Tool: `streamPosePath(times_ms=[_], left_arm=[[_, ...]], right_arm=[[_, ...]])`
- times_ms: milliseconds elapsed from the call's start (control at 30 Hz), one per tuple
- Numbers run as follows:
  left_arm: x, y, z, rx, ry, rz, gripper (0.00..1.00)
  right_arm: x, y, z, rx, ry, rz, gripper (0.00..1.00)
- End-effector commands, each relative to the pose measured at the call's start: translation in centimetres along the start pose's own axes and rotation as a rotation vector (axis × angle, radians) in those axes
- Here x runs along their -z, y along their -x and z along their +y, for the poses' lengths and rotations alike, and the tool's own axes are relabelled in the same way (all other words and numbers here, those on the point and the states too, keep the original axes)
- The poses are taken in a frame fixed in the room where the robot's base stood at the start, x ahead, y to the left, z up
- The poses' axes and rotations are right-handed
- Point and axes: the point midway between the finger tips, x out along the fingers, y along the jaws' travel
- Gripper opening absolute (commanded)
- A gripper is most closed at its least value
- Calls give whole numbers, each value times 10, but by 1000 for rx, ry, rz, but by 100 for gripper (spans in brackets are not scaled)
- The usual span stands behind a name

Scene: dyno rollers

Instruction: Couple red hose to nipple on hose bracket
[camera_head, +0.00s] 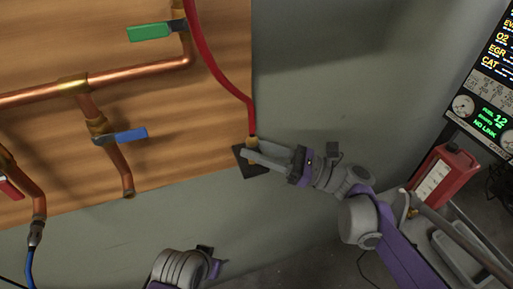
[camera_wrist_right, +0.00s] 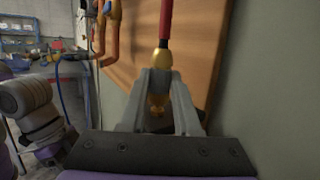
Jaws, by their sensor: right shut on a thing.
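The red hose (camera_head: 217,70) hangs down in front of the wooden board and ends in a brass fitting (camera_head: 251,142). My right gripper (camera_head: 253,153) is shut on this brass end, just in front of a small black bracket plate (camera_head: 244,169). In the right wrist view the red hose (camera_wrist_right: 166,20) comes from above into the brass fitting (camera_wrist_right: 161,60) at my fingertips (camera_wrist_right: 160,78). A lower brass piece (camera_wrist_right: 157,102) shows between the fingers. Whether it is the nipple, or joined to the hose end, I cannot tell. My left arm's wrist is at the bottom edge; its fingers are not clear.
Copper pipes (camera_head: 130,78) with a green valve handle (camera_head: 149,32) and a blue one (camera_head: 120,136) cover the board's left side. A blue hose (camera_head: 29,268) hangs at lower left. A red canister (camera_head: 444,175) and a display cabinet (camera_head: 487,110) stand right. The grey wall is clear.

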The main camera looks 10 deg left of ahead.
Motion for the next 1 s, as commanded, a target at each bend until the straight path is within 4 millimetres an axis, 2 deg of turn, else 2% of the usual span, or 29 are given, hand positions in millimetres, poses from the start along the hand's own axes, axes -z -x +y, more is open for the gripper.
streamPosePath(times_ms=[633, 667, 800, 867, 1000], left_arm=[[-4, -7, 0, 0, 0, -2, 66], [-4, -7, 0, 0, 0, -2, 66], [-4, -6, 0, 0, 0, -2, 66], [-4, -6, 0, 0, 0, -2, 66], [-4, -6, 0, 0, 0, -2, 66]], right_arm=[[10, 2, 0, 0, 0, 0, 0], [10, 2, 0, 0, 0, 0, 33], [9, 2, 0, 0, 0, 0, 58], [9, 2, 0, 0, 0, 0, 66], [9, 2, 0, 0, 0, 0, 66]])
